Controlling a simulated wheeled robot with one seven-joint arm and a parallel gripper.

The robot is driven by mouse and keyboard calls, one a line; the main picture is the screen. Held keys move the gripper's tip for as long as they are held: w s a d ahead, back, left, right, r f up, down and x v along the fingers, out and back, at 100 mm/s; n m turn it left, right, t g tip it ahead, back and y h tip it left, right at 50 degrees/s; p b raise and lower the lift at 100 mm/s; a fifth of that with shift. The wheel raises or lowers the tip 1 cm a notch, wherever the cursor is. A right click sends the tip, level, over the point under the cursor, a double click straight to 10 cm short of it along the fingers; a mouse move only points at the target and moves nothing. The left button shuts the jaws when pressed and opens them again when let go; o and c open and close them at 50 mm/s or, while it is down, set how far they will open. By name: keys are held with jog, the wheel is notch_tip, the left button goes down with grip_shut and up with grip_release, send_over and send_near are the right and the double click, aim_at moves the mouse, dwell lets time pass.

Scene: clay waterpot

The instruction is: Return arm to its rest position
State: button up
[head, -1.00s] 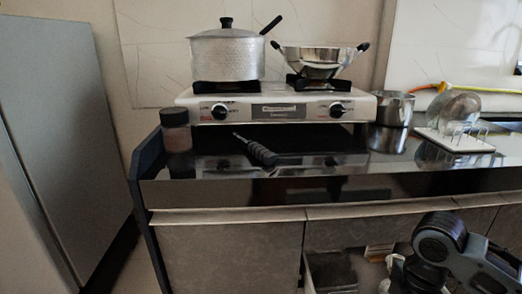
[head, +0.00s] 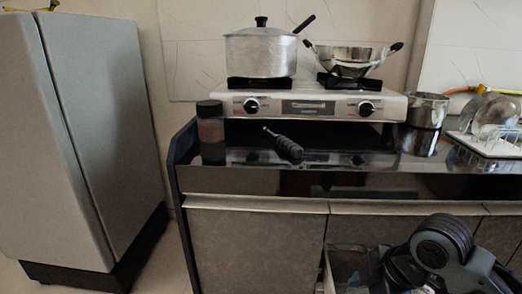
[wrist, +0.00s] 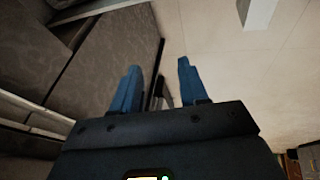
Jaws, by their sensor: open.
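My gripper (wrist: 158,80) shows in the wrist view with its two blue fingers apart and nothing between them. It points past a dark grey cabinet face toward a pale floor. In the head view part of my arm (head: 445,250) is folded low at the right, in front of the lower cabinet. My gripper's fingertips cannot be made out in the head view.
A counter (head: 350,185) holds a gas stove (head: 300,105) with a lidded pot (head: 260,52) and a wok (head: 350,60). A jar (head: 210,125), a black-handled tool (head: 285,145), a metal cup (head: 427,110) and a dish rack (head: 490,140) stand around it. A grey fridge (head: 95,130) is at left.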

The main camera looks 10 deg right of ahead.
jog(key=w+a+r+m+t+y, duration=0.2)
jog(key=a+r+m+t, duration=0.3)
jog(key=a, duration=0.5)
jog(key=w+a+r+m+t+y, duration=0.3)
jog(key=a+r+t, duration=0.3)
jog(key=a, duration=0.4)
jog(key=s+d+f+m+h, duration=0.2)
jog(key=s+f+m+h, duration=0.1)
jog(key=s, duration=0.6)
jog(key=s+d+f+m+h, duration=0.2)
jog(key=s+d+m, duration=0.1)
jog(key=s, duration=0.7)
jog(key=s+d+f+m+h, duration=0.2)
jog(key=s+f+m+h, duration=0.1)
jog(key=s, duration=0.6)
jog(key=s+d+r+n, duration=0.35)
jog(key=s+d, duration=0.35)
jog(key=s, duration=0.3)
notch_tip(320, 180, up, 18)
jog(key=p, duration=1.8)
jog(key=shift+r+p, duration=0.2)
jog(key=shift+p, duration=0.1)
